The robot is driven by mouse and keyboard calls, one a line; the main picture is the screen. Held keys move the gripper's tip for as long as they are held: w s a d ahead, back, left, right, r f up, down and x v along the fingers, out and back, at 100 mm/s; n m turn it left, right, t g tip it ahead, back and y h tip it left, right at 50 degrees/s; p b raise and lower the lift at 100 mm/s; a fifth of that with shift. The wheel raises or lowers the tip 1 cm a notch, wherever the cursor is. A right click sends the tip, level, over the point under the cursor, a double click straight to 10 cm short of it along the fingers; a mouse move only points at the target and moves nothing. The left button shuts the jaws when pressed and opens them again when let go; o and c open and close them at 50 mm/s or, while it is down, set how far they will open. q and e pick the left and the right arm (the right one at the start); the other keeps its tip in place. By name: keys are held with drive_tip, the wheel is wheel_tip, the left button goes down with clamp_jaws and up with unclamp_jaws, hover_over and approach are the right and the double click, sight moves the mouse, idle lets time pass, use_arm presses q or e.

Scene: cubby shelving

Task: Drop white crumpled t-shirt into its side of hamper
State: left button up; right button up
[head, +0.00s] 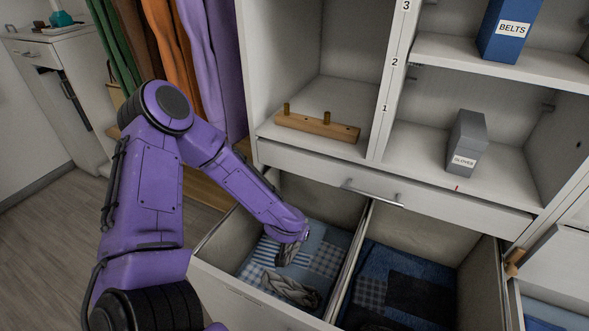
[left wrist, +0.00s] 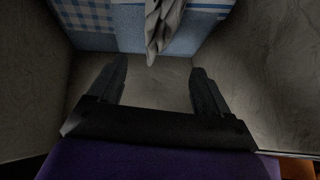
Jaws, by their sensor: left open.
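The hamper is an open drawer with two compartments. My left arm reaches into its left compartment (head: 222,243). A crumpled grey-white cloth, the t-shirt (head: 290,290), is in that compartment above or on blue patchwork cloth. In the left wrist view the t-shirt (left wrist: 163,25) is beyond the fingertips, clear of both fingers. My left gripper (left wrist: 158,75) is open with nothing between its fingers. In the head view the left gripper (head: 291,247) is low inside the compartment, partly hidden by the wrist. I cannot tell whether the t-shirt is fully at rest. My right gripper is not in view.
The right compartment holds dark blue cloth (head: 415,290). Above the hamper are cubbies with a wooden peg rack (head: 318,127), a grey gloves box (head: 467,143) and a blue belts box (head: 510,30). Coloured garments (head: 175,45) hang at the left. A shelf front overhangs the hamper's back.

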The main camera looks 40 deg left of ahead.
use_arm(q)
drive_tip(key=p+v, duration=0.1)
drive_tip(key=v, duration=0.4)
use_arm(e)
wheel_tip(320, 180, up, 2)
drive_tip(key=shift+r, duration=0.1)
